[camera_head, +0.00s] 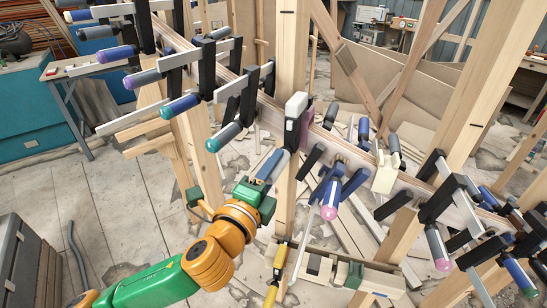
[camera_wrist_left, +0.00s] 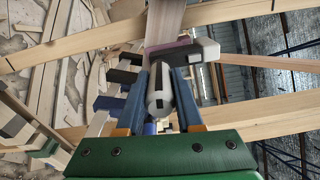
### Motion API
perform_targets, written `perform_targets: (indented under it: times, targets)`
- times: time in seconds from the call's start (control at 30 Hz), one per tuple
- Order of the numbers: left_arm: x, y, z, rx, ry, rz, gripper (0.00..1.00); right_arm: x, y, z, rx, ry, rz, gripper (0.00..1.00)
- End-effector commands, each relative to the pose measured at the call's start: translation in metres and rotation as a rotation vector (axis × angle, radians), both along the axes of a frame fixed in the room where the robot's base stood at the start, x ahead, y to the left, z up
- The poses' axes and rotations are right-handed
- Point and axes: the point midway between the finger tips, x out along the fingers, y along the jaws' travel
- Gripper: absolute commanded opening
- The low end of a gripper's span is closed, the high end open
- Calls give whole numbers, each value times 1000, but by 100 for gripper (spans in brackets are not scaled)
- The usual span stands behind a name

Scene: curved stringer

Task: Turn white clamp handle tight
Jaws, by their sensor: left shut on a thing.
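My left gripper (camera_head: 272,166) is at the end of the orange and green arm, near the middle of the head view. It is at the clamp with a white jaw (camera_head: 296,106), black body and purple pad on the curved wooden stringer. In the left wrist view, my blue fingers (camera_wrist_left: 160,76) are closed on both sides of the pale white-grey clamp handle (camera_wrist_left: 160,97), whose slotted end faces the camera. The clamp's white jaw (camera_wrist_left: 210,49) shows beyond the fingers. In the head view the fingers mostly hide the handle. My right gripper does not show.
The stringer (camera_head: 350,153) carries several other clamps with blue, grey, teal and pink handles on both sides. A cream clamp (camera_head: 385,174) stands to the right. A thick upright post (camera_head: 291,50) rises behind the held clamp. Open floor (camera_head: 130,215) lies at left.

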Motion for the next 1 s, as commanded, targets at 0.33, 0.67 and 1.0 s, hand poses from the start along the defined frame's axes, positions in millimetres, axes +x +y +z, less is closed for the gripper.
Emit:
perform_targets:
  times: [0.33, 0.67, 1.0]
  targets:
    - [0, 0, 5, 302, -120, 1, 0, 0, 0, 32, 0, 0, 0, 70]
    - [0, -1, 6, 591, -240, 0, 0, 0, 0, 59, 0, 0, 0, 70]
    - [-1, -2, 6, 891, -362, 1, 0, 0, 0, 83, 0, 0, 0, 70]
